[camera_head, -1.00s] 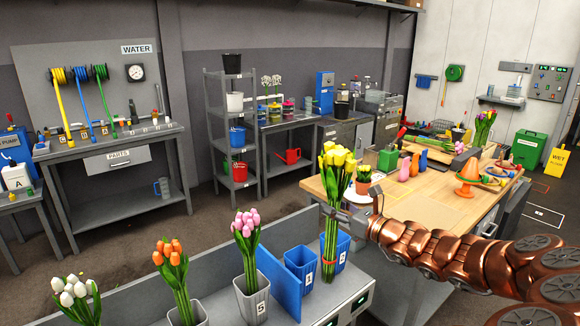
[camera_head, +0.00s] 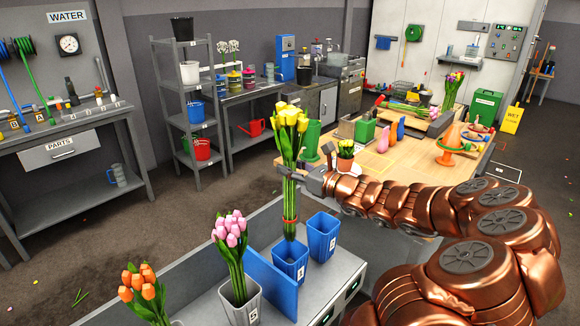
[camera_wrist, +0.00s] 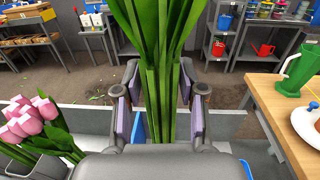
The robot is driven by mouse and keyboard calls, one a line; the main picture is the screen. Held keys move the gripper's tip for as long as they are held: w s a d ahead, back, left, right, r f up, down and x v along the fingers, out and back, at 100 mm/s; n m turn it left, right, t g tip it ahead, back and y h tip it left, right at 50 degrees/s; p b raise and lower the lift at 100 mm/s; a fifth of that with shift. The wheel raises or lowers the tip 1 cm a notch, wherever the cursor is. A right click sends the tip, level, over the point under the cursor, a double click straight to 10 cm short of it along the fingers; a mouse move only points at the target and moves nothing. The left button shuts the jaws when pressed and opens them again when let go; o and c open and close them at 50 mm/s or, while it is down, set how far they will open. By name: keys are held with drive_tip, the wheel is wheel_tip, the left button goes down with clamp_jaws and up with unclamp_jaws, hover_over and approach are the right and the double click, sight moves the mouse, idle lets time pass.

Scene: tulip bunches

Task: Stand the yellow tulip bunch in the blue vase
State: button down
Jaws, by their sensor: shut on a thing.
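The yellow tulip bunch (camera_head: 290,128) is upright, with long green stems and an orange band low on them. My gripper (camera_head: 288,173) is shut around the stems below the flowers. In the wrist view, the green stems (camera_wrist: 160,95) stand between the two finger pads of my gripper (camera_wrist: 159,103). A blue vase marked 1 (camera_head: 290,268) stands below the bunch on the grey bench. The stem ends appear at its rim; I cannot tell whether they are above or just inside its mouth. A second blue vase (camera_head: 322,240) stands close behind it to the right.
A blue panel (camera_head: 270,283) stands left of vase 1. Pink tulips (camera_head: 231,236) fill a grey vase (camera_head: 241,306) beyond it; orange tulips (camera_head: 140,286) are farther left. The wooden table (camera_head: 415,158) at right holds a potted plant (camera_head: 345,155) and small coloured objects.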

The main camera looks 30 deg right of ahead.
drive_tip(key=shift+r, duration=0.1)
drive_tip(key=b, duration=0.7)
hover_over(295, 230)
drive_tip(key=w, duration=0.1)
drive_tip(key=shift+w+a+f, duration=0.1)
drive_tip(key=shift+a+f, duration=0.05)
drive_tip(key=shift+f, duration=2.9)
drive_tip(key=shift+w+a+f, duration=0.1)
drive_tip(key=shift+a+f, duration=0.05)
drive_tip(key=shift+f, duration=2.9)
drive_tip(key=shift+f+b, duration=2.85)
drive_tip(key=shift+f, duration=1.4)
drive_tip(key=shift+f+b, duration=0.45)
drive_tip(key=shift+f, duration=0.2)
drive_tip(key=c, duration=0.6)
unclamp_jaws()
drive_tip(key=o, duration=0.6)
